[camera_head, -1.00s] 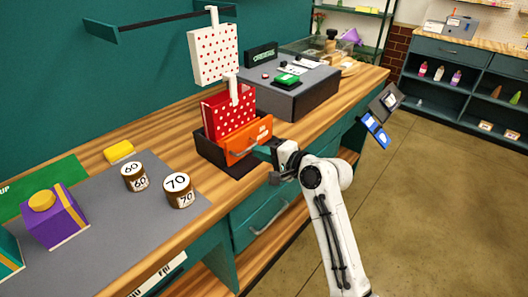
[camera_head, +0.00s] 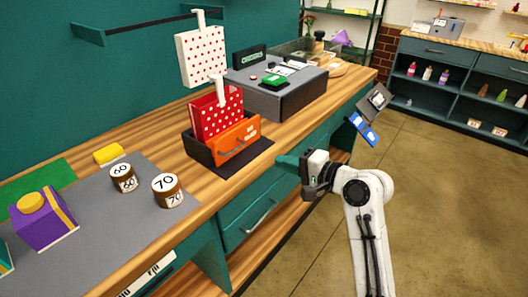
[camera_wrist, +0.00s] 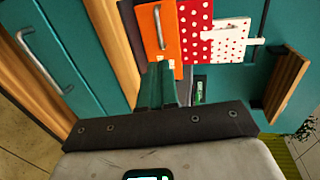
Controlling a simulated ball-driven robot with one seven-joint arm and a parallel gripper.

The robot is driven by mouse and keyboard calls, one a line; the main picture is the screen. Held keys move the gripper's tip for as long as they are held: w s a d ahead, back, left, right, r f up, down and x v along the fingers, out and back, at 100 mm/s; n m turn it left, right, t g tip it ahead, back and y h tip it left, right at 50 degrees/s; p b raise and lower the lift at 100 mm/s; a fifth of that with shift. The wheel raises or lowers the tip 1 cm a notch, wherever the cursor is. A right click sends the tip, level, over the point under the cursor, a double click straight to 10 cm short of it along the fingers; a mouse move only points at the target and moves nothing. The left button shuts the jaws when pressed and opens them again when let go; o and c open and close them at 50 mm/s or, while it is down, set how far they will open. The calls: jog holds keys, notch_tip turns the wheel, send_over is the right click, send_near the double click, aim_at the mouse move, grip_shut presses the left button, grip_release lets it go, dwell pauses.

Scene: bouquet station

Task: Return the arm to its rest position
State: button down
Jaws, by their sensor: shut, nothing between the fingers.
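My gripper (camera_head: 290,163) is in front of the counter's front edge, at the right of the orange drawer front (camera_head: 236,139) in the head view. Its green fingers are together with nothing between them, and they also show in the wrist view (camera_wrist: 162,85). The white arm comes up from the bottom right of the head view. The orange drawer front with its handle also shows ahead of the fingers in the wrist view (camera_wrist: 157,30). The gripper is apart from it.
The wooden counter (camera_head: 190,100) holds a red dotted bag (camera_head: 217,115) in a black box, a grey register (camera_head: 277,92), weights marked 60 (camera_head: 123,178) and 70 (camera_head: 167,190), and a purple box (camera_head: 43,218). Open floor (camera_head: 450,210) lies at right.

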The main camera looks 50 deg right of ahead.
jog(key=shift+s, duration=0.15)
jog(key=s+a+f+n+g+y, duration=0.1)
jog(key=s+a+f+n+g, duration=0.3)
jog(key=f, duration=0.3)
jog(key=s+a+f+n+g, duration=0.1)
jog(key=a+f+n+g, duration=0.2)
jog(key=a+f, duration=0.35)
jog(key=s+a+f+n+g+h, duration=0.1)
jog(key=s+a+f+n+g, duration=0.1)
jog(key=s, duration=0.6)
jog(key=s+a+f+n+g+h, duration=0.1)
jog(key=s+a+f+n+g, duration=0.2)
jog(key=s+f+n+g, duration=0.2)
jog(key=s+f+n, duration=0.2)
jog(key=s+n, duration=0.1)
jog(key=shift+s+f+g, duration=0.2)
jog(key=shift+s+g, duration=0.1)
jog(key=shift+s, duration=0.05)
jog(key=shift+a, duration=0.1)
